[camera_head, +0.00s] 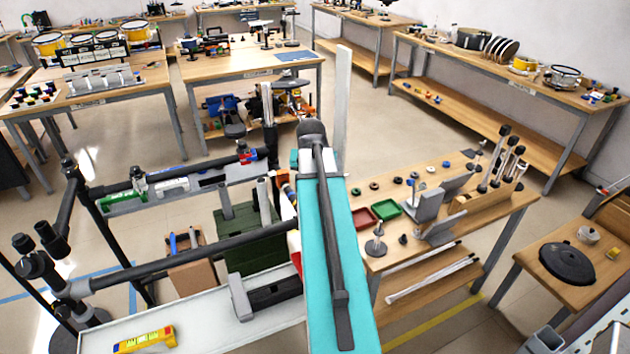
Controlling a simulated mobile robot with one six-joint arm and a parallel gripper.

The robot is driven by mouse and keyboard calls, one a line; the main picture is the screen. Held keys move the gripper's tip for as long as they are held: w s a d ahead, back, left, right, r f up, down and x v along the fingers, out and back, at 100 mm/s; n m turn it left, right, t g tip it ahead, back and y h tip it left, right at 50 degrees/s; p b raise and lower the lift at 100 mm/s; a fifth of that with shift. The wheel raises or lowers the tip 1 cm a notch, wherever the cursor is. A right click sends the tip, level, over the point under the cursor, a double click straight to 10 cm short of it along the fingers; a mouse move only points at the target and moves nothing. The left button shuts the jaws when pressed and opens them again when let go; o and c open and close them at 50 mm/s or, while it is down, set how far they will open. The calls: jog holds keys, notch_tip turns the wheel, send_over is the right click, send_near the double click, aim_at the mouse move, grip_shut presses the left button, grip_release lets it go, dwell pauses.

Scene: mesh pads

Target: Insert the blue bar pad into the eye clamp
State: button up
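A black tube frame stands at the left. A small blue and red piece (248,155) sits at the end of its far bar (190,172); it may be the blue bar pad, but it is too small to tell. I cannot tell which fitting is the eye clamp. A long teal piece with a dark bar along it runs up the middle of the view, probably part of my arm. It hides what lies behind it. I cannot make out my gripper's fingers.
A dark green crate (247,240) stands behind. A wooden table (490,225) with red and green trays and several upright rods stands right. Floor is open beyond.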

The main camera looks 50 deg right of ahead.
dwell(0.3)
jog(key=o, duration=1.4)
jog(key=shift+f, duration=0.1)
jog(key=shift+b+v, duration=1.65)
jog(key=shift+v, duration=5.25)
